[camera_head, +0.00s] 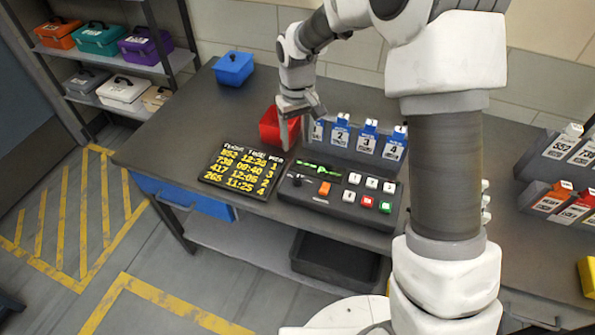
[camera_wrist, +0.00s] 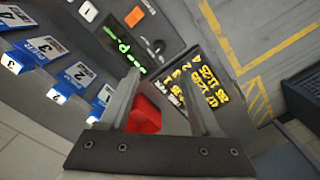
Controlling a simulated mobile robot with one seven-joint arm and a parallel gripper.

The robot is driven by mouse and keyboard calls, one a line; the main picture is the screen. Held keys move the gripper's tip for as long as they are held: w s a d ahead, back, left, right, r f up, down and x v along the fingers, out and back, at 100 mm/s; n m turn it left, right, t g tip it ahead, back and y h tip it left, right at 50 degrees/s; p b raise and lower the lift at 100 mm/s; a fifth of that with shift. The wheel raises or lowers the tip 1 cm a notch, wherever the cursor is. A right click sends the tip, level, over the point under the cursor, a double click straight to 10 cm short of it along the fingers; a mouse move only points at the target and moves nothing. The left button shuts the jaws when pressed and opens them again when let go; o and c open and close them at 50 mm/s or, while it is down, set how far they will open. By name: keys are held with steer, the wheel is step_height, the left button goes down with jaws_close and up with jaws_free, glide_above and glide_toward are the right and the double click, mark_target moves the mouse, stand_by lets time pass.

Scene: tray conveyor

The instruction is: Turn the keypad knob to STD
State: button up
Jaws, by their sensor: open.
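The keypad (camera_head: 340,206) is a dark sloped panel on the table, with a green display, an orange button and white, red and green keys. Its small black knob (camera_head: 297,181) sits at the panel's left end, below the display. In the wrist view the knob (camera_wrist: 157,46) shows beyond my fingertips, beside the orange button. Its setting and the STD label are too small to read. My gripper (camera_head: 300,128) is open and empty, above and behind the keypad near a red bin. It also shows in the wrist view (camera_wrist: 160,72), apart from the knob.
A yellow-lettered board (camera_head: 240,171) lies left of the keypad. The red bin (camera_head: 270,128) and a rack of blue numbered cards (camera_head: 355,150) stand behind it. A blue box (camera_head: 233,68) is at the back left. The table's left part is clear.

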mark_target(298, 177)
step_height(298, 177, down, 14)
steer(key=shift+f, duration=0.1)
stand_by(0.4)
jaws_close()
